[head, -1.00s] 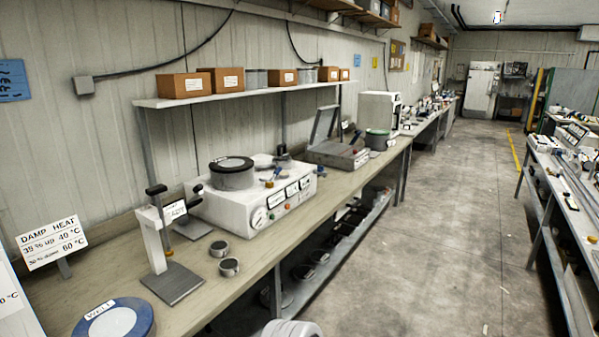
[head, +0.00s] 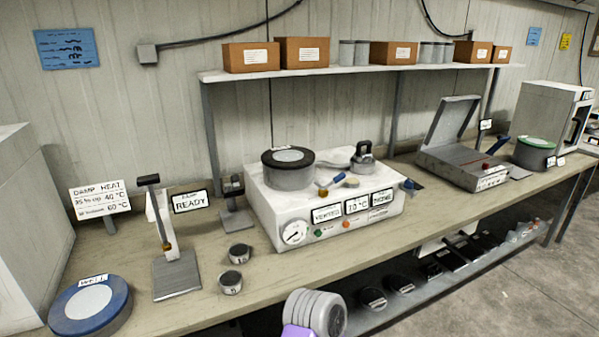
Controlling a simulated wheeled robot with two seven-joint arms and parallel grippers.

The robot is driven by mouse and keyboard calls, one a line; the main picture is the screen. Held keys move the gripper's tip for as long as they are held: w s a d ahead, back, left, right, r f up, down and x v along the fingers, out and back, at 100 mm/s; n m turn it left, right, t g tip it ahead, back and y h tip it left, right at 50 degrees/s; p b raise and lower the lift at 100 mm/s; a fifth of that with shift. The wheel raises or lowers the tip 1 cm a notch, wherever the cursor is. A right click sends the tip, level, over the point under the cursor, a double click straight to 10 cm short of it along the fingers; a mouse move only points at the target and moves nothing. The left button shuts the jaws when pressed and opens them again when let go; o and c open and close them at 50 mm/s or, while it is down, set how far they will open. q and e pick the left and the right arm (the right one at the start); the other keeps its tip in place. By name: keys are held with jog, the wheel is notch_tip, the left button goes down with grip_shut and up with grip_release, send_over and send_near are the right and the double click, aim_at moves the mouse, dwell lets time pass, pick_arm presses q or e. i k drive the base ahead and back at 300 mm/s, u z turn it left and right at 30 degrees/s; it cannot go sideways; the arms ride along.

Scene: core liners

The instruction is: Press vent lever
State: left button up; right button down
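A white bench machine (head: 282,212) stands at the middle of the bench, with a pressure dial (head: 294,233) and label plates on its sloping front. One plate (head: 327,214) seems to read "VENTED", another "70 °C". A small blue-handled lever (head: 338,179) with a brass base sits on the machine's top near the front edge; it looks like the vent lever. It is too small to tell its exact tilt. A grey round pot with a black lid (head: 287,168) stands on the machine's top left.
Left of the machine are two small dark-topped cups (head: 231,282), a hand press (head: 176,274), a "READY" sign (head: 190,201) and a blue round "WELL" container (head: 91,305). An open-lidded grey device (head: 463,164) stands to the right. The bench front before the machine is clear.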

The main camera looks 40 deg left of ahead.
aim_at(342, 176)
jog(key=u, duration=0.9)
jog(key=i, duration=0.75)
jog(key=u, duration=0.75)
